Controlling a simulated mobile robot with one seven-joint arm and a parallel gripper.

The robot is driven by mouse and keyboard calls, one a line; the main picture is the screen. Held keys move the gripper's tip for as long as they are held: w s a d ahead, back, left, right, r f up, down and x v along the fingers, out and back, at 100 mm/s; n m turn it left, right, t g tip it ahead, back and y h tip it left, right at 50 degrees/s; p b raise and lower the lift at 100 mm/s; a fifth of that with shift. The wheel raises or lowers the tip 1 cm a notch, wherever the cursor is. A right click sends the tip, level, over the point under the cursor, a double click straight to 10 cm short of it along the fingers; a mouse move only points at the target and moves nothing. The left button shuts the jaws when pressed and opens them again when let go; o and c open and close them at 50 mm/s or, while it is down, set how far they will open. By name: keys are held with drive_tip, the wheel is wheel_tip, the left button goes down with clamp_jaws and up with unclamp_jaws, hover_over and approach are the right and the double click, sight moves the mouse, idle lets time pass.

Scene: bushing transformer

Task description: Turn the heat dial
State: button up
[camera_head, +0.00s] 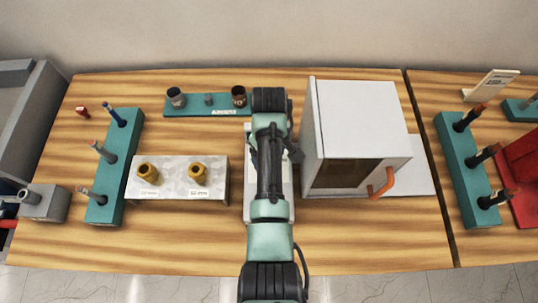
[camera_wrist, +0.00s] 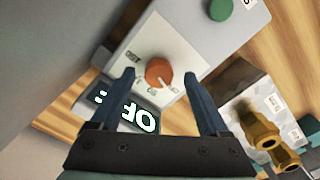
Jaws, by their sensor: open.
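The heat dial (camera_wrist: 159,73) is a round orange-red knob with a pale pointer mark on a white panel with printed labels in the wrist view. My gripper (camera_wrist: 162,76) is open, its two dark blue fingers on either side of the dial with gaps at both sides. I cannot tell how close the fingertips are in depth. A dark display (camera_wrist: 128,113) with lit characters sits beside the dial, partly behind my left finger. In the head view my arm covers most of the white control box (camera_head: 283,205), and the dial is hidden there.
A green button (camera_wrist: 220,9) is on the same panel. A white oven (camera_head: 360,120) with an orange handle (camera_head: 381,183) stands right of my arm. A grey block (camera_head: 178,177) with two brass fittings (camera_head: 198,173) is to the left. Teal racks (camera_head: 120,165) stand further out. Bare wood lies in front.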

drive_tip(key=shift+w+f, duration=0.1)
drive_tip(key=shift+f, duration=0.8)
clamp_jaws()
